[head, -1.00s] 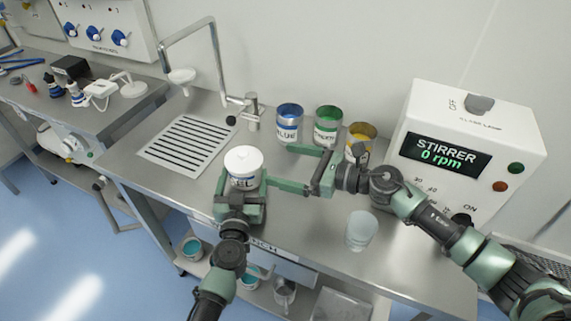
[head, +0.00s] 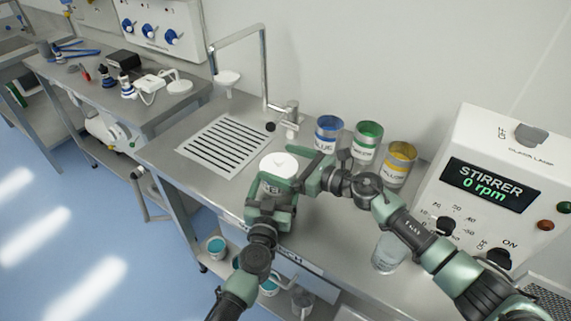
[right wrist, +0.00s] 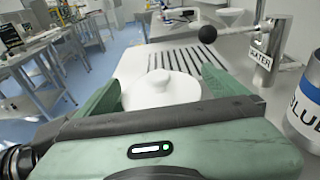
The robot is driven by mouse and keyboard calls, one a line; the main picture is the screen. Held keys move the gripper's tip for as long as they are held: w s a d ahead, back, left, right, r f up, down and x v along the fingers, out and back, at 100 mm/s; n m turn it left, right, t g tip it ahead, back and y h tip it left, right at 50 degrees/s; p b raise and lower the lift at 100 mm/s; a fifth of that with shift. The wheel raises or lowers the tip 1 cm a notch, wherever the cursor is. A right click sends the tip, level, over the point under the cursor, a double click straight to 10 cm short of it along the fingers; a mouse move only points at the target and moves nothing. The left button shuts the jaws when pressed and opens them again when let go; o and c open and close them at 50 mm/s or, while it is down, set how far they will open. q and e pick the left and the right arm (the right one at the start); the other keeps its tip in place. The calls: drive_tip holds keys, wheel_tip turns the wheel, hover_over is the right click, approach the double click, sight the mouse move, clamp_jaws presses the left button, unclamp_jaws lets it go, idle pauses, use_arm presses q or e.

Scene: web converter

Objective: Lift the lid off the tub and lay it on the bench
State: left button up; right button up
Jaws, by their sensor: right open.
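The tub (head: 271,186) stands on the bench (head: 330,232), its label partly hidden by my grippers. Its white lid (head: 280,165) with a small knob sits on top. My left gripper (head: 270,200) is at the tub's near side, its fingers shut around the tub's body. My right gripper (head: 294,172) reaches in from the right at lid height. In the right wrist view the lid (right wrist: 162,90) lies between the open fingers of my right gripper (right wrist: 163,92). Whether they touch the lid cannot be told.
Blue (head: 328,133), green (head: 366,141) and yellow (head: 399,162) cans stand behind on the right. A clear beaker (head: 388,253) stands near the stirrer box (head: 500,185). The slotted drain (head: 218,145) and tap (head: 291,118) are behind the tub. Bare bench lies in front of the cans.

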drive_tip(key=c, duration=1.3)
drive_tip(key=shift+d, duration=0.5)
use_arm(q)
drive_tip(key=shift+a, duration=0.1)
use_arm(e)
drive_tip(key=shift+d, duration=0.1)
drive_tip(key=shift+c, duration=0.2)
drive_tip(key=shift+r, duration=0.15)
drive_tip(key=shift+r, duration=0.95)
drive_tip(key=shift+r, duration=0.1)
